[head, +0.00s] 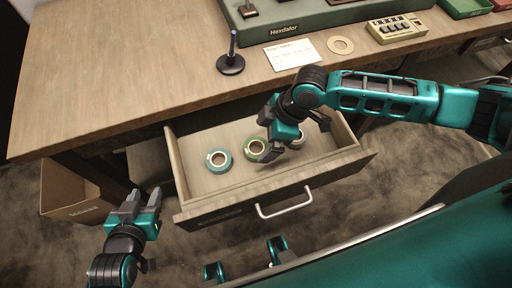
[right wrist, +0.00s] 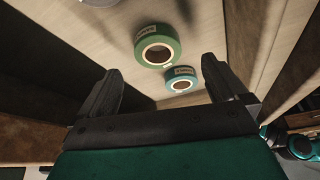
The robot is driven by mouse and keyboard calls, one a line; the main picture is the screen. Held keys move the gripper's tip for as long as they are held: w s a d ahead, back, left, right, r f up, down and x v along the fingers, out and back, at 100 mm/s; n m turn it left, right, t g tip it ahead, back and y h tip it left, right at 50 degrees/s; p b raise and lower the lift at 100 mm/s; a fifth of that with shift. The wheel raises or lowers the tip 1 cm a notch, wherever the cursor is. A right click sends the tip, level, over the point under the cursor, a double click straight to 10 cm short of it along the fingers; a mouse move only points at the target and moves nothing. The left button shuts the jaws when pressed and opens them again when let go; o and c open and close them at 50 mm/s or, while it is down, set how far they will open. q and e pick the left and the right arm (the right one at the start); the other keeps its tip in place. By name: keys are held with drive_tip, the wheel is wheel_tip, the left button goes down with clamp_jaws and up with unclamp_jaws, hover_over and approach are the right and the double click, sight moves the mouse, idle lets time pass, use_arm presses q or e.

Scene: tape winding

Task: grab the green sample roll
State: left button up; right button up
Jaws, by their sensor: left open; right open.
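The green sample roll (head: 251,147) lies flat in the open drawer, partly covered by my right gripper in the head view. In the right wrist view the green roll (right wrist: 168,43) shows whole, ahead of and between the two fingers, with a pale core and a small label. My right gripper (head: 268,138) is open and empty, low over the drawer; its fingers also show in the right wrist view (right wrist: 160,72). I cannot tell how far the fingertips are above the roll. My left gripper (head: 142,200) is open and empty, left of the drawer.
A teal roll (head: 211,166) lies left of the green one; a pale roll (head: 299,143) lies right, partly hidden. The drawer (head: 190,207) has walls on all sides. The desktop (head: 120,70) above holds a black stand (head: 231,64), card and device. A cardboard box (head: 75,200) stands left.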

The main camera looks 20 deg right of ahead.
sight(253, 151)
drive_tip(key=b+x, duration=0.1)
drive_tip(key=x, duration=0.4)
drive_tip(key=shift+w+d+f, duration=0.1)
drive_tip(key=shift+d, duration=0.05)
drive_tip(key=c, duration=1.1)
